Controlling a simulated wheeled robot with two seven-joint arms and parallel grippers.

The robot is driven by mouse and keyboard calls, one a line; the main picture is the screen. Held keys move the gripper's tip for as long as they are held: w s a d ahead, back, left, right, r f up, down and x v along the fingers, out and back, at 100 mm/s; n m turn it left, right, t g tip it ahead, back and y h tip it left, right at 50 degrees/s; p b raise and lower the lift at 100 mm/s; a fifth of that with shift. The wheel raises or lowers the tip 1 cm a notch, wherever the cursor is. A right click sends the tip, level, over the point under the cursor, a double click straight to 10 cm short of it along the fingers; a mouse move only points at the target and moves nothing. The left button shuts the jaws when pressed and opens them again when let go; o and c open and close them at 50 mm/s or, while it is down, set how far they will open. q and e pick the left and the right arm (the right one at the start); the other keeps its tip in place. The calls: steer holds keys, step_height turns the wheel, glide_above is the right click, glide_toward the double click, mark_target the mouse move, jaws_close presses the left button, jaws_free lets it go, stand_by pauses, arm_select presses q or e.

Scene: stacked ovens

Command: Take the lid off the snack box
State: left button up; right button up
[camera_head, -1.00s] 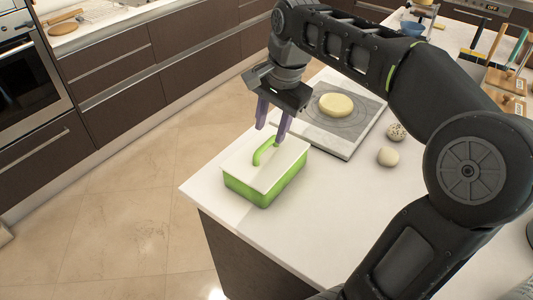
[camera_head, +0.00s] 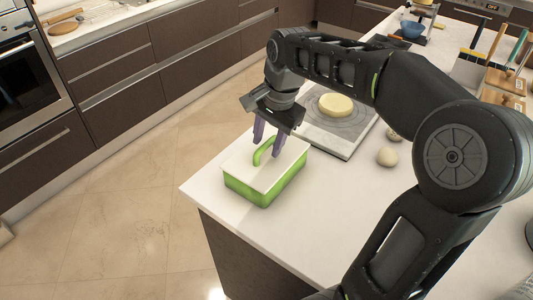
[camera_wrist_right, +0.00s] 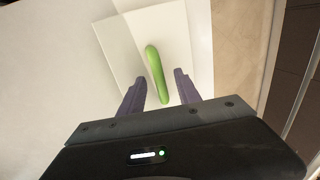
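The snack box (camera_head: 262,190) is a green box on the near left corner of the white counter. Its white lid (camera_head: 250,168) is on top, and it also shows in the right wrist view (camera_wrist_right: 128,42). A green handle (camera_head: 260,153) stands up from the lid; in the right wrist view the handle (camera_wrist_right: 156,72) lies between the fingers. My right gripper (camera_head: 267,151) is open, its purple fingers pointing down at the handle, one on each side with gaps. I cannot tell exactly how far down they reach. My left gripper is not in view.
A grey board (camera_head: 346,145) with round yellow dough (camera_head: 335,105) lies just behind the box. A pale ball (camera_head: 387,157) and a speckled one sit to its right. The counter (camera_head: 310,232) right of the box is bare; its edge drops to the floor at left.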

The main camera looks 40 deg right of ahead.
steer(key=shift+c, duration=0.4)
jaws_close()
